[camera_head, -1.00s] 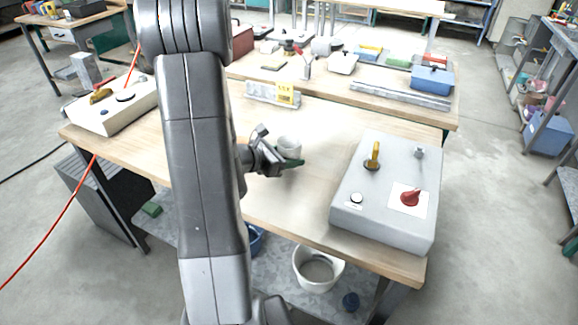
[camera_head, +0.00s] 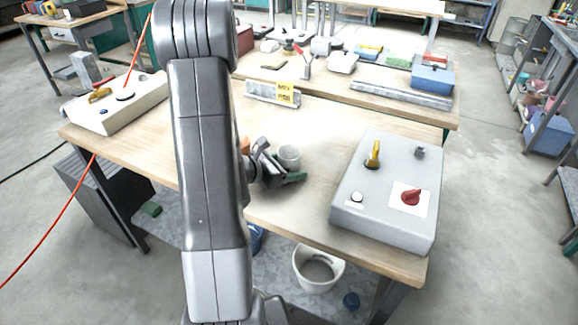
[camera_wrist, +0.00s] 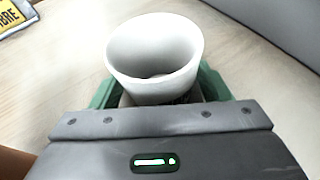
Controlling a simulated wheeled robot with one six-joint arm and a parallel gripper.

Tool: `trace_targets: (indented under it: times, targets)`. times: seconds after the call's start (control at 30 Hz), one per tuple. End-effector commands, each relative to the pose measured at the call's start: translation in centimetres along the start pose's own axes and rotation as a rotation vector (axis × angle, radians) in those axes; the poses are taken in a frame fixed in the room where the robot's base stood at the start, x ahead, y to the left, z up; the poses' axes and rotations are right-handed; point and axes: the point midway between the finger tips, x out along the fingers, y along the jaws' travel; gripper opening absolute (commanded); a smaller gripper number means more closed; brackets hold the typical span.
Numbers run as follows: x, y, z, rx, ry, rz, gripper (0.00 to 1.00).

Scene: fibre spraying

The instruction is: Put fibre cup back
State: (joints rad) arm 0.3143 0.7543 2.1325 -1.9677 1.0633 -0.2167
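The white fibre cup (camera_head: 290,157) is upright over the wooden table, right of my arm. My gripper (camera_head: 287,175) is low over the table, its fingers around the cup. In the wrist view the cup (camera_wrist: 155,60) is open-topped and sits between the green fingertips, which seem to touch its sides. My gripper (camera_wrist: 158,95) looks shut on it. Whether the cup's base touches the table is hard to tell. A yellow label (camera_head: 286,94), with a part reading "BRE" in the wrist view (camera_wrist: 14,14), stands on a metal rail (camera_head: 260,92) behind.
A grey control box (camera_head: 385,195) with a yellow lever and red knob stands right of the cup. A pale box (camera_head: 118,105) stands at the left. An orange item (camera_head: 244,145) is partly hidden by my arm. The table between cup and rail is clear.

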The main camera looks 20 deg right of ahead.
Motion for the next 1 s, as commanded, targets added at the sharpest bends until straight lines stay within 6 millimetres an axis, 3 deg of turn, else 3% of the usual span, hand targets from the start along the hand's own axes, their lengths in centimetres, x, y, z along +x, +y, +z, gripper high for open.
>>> trace_targets:
  times: [0.33, 1.0]
  targets:
    - [-0.3, 0.1, 0.5, -0.001, 0.000, 0.001, 0.70]
    - [-10.2, 0.1, 0.3, -0.001, -0.001, 0.005, 0.70]
